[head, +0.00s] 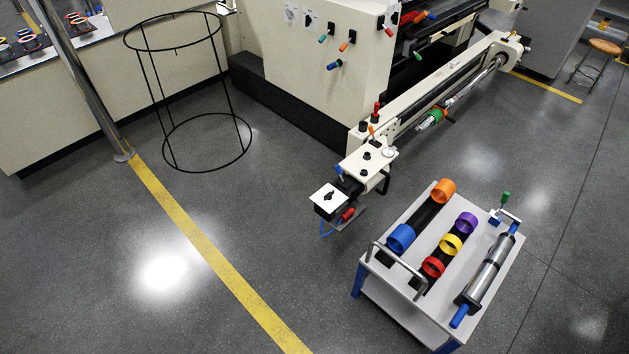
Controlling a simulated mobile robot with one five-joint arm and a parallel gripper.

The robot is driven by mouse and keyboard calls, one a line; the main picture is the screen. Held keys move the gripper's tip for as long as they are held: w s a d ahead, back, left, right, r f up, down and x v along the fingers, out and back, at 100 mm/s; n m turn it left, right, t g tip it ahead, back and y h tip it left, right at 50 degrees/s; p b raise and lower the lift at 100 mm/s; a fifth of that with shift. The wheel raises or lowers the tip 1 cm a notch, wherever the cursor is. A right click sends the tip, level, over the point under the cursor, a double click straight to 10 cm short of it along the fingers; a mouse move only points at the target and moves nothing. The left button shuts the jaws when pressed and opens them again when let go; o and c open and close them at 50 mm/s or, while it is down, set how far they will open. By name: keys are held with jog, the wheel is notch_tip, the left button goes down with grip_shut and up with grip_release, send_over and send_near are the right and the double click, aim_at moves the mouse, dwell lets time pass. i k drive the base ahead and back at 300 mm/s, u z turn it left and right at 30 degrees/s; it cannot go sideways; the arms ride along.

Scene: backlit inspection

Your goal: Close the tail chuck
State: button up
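The long cream machine (310,70) stands at the back centre, with a rail (425,95) running along its right front side. A shiny bar (480,78) lies along this rail. A green-handled part (430,120) sits at the bar's near end, and a round end fitting (515,47) is at the far end. I cannot tell which of these is the tail chuck, or whether it is open or closed. A white plate (368,165) with black knobs and a dial is at the rail's near end. My gripper is not in view.
A white cart (400,300) with coloured rings and a metal roller (487,268) stands front right. A black wire hoop stand (168,135) and a chrome pole (85,80) stand left. A box with a red handle (347,214) juts from the machine. Floor front left is clear.

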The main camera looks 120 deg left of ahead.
aim_at(377, 157)
jog(key=u, duration=3.55)
jog(key=i, duration=1.05)
jog(key=u, duration=2.7)
jog(key=k, duration=0.7)
jog(key=z, duration=0.2)
